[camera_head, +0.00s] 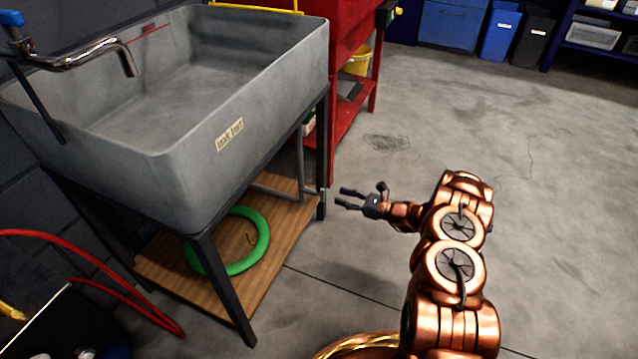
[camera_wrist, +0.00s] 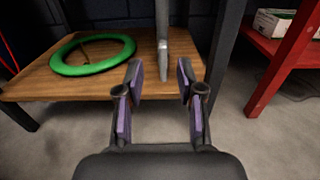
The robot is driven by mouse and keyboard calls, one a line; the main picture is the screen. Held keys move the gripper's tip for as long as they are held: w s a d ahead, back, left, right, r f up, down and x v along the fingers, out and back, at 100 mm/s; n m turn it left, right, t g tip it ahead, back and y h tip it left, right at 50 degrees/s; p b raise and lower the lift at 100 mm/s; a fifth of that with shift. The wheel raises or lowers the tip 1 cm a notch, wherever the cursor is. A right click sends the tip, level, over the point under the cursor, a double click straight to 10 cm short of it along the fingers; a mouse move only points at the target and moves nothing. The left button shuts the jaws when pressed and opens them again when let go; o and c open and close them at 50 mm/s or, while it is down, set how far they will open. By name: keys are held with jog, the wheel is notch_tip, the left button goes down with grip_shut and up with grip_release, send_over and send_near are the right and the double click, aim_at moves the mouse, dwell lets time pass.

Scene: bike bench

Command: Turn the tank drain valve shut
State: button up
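The grey tank (camera_head: 190,125) is a deep basin on a dark metal frame. A grey drain pipe (camera_head: 299,155) runs down under its right side. In the wrist view the pipe (camera_wrist: 162,35) stands beyond my fingers, with grey bars beside it by the shelf's right edge. I cannot clearly make out the valve or its handle among them. My gripper (camera_head: 345,198) is open and empty, just right of the tank's frame and pointing at it. In the wrist view its fingertips (camera_wrist: 159,70) are apart, with the pipe seen between them and not touched.
A wooden shelf (camera_head: 165,268) under the tank bears a green ring (camera_head: 262,250). The frame's dark leg (camera_head: 321,150) stands close to my gripper. A red bench (camera_head: 340,130) is behind. A red hose (camera_head: 120,290) lies at left. The floor at right is clear.

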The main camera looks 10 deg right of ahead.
aim_at(323, 189)
jog(key=shift+b+x, duration=1.35)
jog(key=shift+x, duration=2.65)
jog(key=shift+w+d+f, duration=0.1)
jog(key=shift+w, duration=0.05)
jog(key=shift+c, duration=0.4)
grip_shut()
